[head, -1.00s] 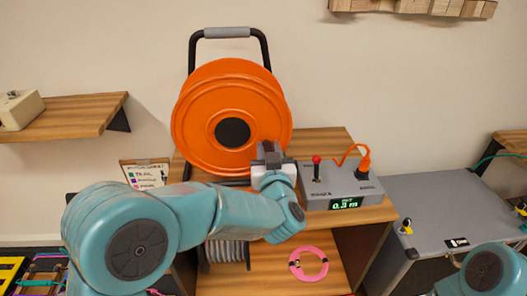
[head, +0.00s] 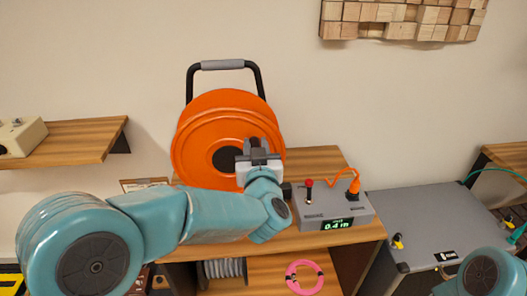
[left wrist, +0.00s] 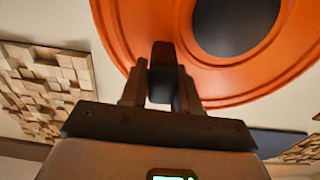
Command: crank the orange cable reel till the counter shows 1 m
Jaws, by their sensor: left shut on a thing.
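The orange cable reel (head: 205,135) stands upright in a black frame with a grey top grip, on a wooden shelf unit; it also fills the top of the left wrist view (left wrist: 150,25). Its hub (head: 228,162) is black. My left gripper (head: 258,150) is in front of the reel's right side, shut on the dark crank handle (left wrist: 162,60), which stands between the fingers in the left wrist view. The grey counter box (head: 357,210) right of the reel has a green display (head: 337,224) reading 0.4 m. My right gripper is out of view; only part of that arm shows at lower right.
A pink ring (head: 304,265) and a grey spool (head: 225,268) are on the lower shelf. A grey case (head: 430,215) stands at right.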

